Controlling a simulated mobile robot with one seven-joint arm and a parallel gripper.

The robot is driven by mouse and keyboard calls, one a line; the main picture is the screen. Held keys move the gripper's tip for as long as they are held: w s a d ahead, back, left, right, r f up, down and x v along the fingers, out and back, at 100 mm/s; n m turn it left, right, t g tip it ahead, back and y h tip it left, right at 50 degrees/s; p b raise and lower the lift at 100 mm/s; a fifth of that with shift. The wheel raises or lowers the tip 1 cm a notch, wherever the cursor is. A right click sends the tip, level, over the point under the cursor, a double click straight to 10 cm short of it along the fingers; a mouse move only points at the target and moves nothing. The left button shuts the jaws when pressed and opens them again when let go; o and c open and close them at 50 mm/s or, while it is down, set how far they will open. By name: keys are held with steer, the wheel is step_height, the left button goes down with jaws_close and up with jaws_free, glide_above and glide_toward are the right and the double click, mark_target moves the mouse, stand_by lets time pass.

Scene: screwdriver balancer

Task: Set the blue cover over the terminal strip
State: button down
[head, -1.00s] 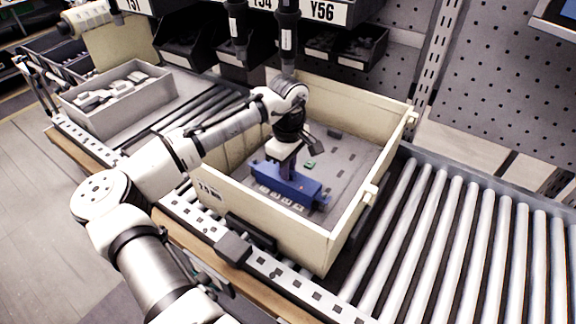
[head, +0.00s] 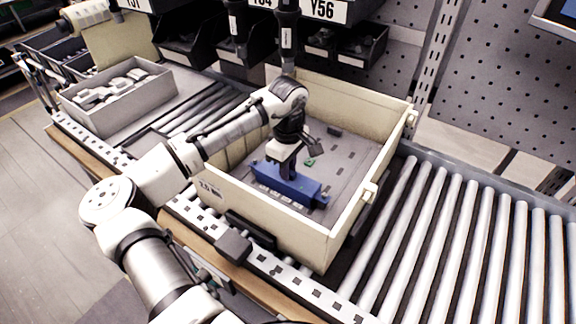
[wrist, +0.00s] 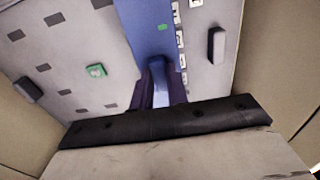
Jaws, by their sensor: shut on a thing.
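The blue cover (head: 303,189) is a long blue block inside the cream crate. It also shows in the wrist view (wrist: 146,28), running up from the fingers. My gripper (head: 288,174) points down and is shut on the cover's raised middle part; its dark fingers (wrist: 158,88) show on either side of that part in the wrist view. I cannot make out the terminal strip; the cover may hide it. Pale marked pieces (wrist: 181,40) line the cover's right edge in the wrist view. Whether the cover rests on anything or hovers is not clear.
The cream crate (head: 270,238) has walls around a grey panel (head: 345,160) with dark slots. A green piece (wrist: 96,71) and dark knobs (wrist: 217,44) stand on the panel. A grey bin (head: 130,107) is at left; bare rollers (head: 440,240) lie at right.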

steer(key=shift+w+r, duration=0.1)
steer(key=shift+r, duration=0.1)
steer(key=c, duration=1.4)
jaws_free()
steer(key=shift+o, duration=0.5)
steer(key=shift+f, duration=0.1)
step_height(320, 180, up, 14)
steer(key=b, duration=0.1)
steer(key=shift+b, duration=0.4)
